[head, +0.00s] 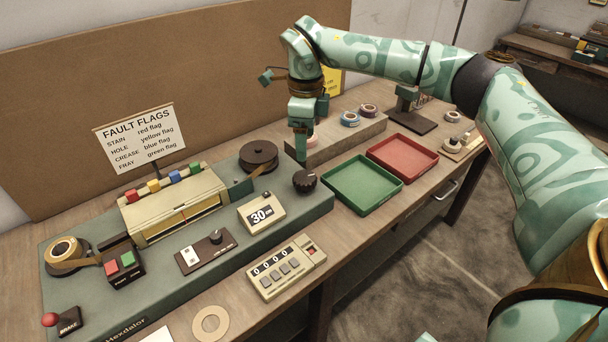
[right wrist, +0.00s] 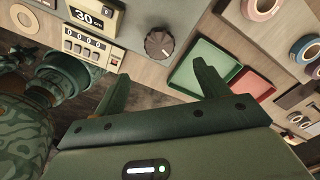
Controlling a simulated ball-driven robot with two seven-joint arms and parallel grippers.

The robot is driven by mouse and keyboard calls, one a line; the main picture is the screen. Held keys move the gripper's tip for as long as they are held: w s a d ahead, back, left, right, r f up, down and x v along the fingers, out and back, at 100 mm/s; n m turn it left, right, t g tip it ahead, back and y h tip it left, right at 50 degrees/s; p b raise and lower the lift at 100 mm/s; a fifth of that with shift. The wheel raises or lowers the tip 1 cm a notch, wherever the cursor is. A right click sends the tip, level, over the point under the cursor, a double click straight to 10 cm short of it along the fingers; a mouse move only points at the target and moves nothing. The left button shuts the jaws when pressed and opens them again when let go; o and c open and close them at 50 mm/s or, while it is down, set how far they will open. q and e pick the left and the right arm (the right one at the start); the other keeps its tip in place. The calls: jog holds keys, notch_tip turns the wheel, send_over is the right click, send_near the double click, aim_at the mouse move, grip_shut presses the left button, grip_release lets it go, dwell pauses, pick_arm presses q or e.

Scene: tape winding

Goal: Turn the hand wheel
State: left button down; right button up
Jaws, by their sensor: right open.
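The hand wheel, which I take to be the dark ridged knob (head: 306,181), sits at the right end of the grey-green machine bed (head: 322,206). The knob also shows in the right wrist view (right wrist: 160,43), beyond my fingers and roughly between their directions. My right gripper (head: 301,150) points down just above and behind the knob in the head view. Its two fingers (right wrist: 160,78) are spread apart with nothing between them, and it appears clear of the knob.
A dark tape reel (head: 259,156) stands left of the knob. A green tray (head: 362,185) and a red tray (head: 402,157) lie to the right. A raised block (head: 335,140) with tape rolls stands behind.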

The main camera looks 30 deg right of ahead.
aim_at(305, 177)
notch_tip(305, 177, down, 10)
jog(key=b, duration=0.2)
jog(key=shift+f+b, duration=0.2)
jog(key=shift+b, duration=0.15)
pick_arm(q)
jog(key=f, duration=0.1)
jog(key=s+f, duration=0.1)
jog(key=f, duration=0.1)
jog(key=shift+s+d, duration=0.2)
pick_arm(e)
jog(key=c, duration=1)
